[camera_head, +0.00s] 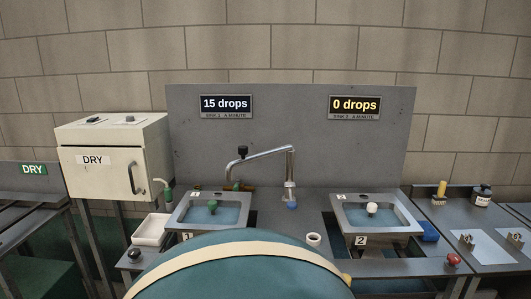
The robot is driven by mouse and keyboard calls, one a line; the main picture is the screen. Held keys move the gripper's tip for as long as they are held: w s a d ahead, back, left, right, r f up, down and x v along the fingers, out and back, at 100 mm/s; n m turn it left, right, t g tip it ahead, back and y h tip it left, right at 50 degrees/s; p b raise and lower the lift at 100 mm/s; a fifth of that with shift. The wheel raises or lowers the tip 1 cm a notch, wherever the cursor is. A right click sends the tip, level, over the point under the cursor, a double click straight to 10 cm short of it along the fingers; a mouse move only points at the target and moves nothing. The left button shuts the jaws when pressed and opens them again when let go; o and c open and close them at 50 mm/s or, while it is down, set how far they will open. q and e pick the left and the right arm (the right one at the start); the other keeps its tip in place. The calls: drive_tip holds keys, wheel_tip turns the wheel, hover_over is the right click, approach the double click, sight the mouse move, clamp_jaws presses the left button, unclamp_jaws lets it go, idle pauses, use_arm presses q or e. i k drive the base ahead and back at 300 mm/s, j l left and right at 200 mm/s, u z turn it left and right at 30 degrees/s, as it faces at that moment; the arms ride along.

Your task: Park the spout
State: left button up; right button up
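The metal spout (268,154) rises from its post (290,189) between the two sinks. Its arm reaches left and its outlet end hangs over the back of the left sink, sink 1 (180,211). A black knob (242,151) sits on the arm near its outlet end. The right sink, sink 2 (412,213), has no spout over it. Both sinks hold bluish water; a green ball-like knob (212,206) shows in sink 1 and a white one (372,208) in sink 2. Neither of my grippers is in view.
Signs on the grey back panel (270,120) read 15 drops (226,103) and 0 drops (355,104). A cream DRY cabinet (115,155) stands left. A white tray (151,230) is beside sink 1, a blue block (428,230) beside sink 2. The lower middle is hidden.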

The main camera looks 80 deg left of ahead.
sight(243, 150)
drive_tip(key=u, duration=2.65)
